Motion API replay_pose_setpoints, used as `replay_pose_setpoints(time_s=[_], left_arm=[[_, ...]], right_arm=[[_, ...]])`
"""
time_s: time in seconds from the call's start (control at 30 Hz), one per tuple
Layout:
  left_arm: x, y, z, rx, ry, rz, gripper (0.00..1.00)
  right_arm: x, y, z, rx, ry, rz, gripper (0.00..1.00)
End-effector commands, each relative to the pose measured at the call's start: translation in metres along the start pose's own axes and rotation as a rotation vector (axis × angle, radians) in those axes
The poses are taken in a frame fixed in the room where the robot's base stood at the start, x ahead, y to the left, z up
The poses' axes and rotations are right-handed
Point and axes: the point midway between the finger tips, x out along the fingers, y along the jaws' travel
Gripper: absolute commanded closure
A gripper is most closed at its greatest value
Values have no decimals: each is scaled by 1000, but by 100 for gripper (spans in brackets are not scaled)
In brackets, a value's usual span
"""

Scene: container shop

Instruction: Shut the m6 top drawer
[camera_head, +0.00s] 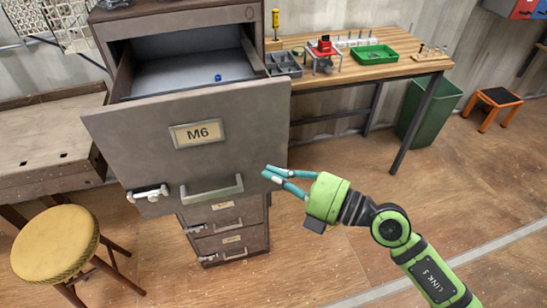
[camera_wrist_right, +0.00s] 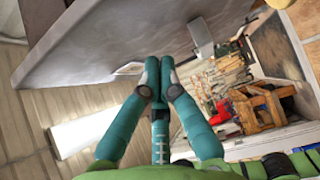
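The M6 top drawer (camera_head: 240,130) is pulled far out of the grey metal cabinet (camera_head: 180,22). Its front panel bears an M6 label (camera_head: 197,133), a bar handle (camera_head: 212,188) and a latch (camera_head: 150,193). A small blue item (camera_head: 217,77) lies inside. My right gripper (camera_head: 269,171) is at the lower right part of the panel, off the handle, its fingers pointing toward the panel. In the right wrist view its fingertips (camera_wrist_right: 159,66) are together, with nothing between them, close to the grey panel (camera_wrist_right: 110,40). I cannot tell whether they touch it. My left gripper is not in view.
Lower drawers (camera_head: 228,228) are closed beneath. A yellow stool (camera_head: 55,243) and a wooden bench (camera_head: 45,140) stand left. A workbench (camera_head: 400,68) with trays, a green bin (camera_head: 425,112) and a small orange-legged stool (camera_head: 497,97) are right. Floor in front is clear.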

Motion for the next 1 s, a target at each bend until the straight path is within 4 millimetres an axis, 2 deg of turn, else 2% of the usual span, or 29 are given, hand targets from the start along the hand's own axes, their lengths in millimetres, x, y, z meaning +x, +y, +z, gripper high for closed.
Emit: replay_pose_setpoints(time_s=[0.2, 0.77, 1.0], left_arm=[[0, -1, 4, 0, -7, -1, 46], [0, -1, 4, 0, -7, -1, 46], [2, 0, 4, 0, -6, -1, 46]], right_arm=[[16, -1, 16, 1, 0, -1, 100], [21, -1, 22, 3, 0, 0, 100], [44, -1, 45, 2, -1, 2, 100]])
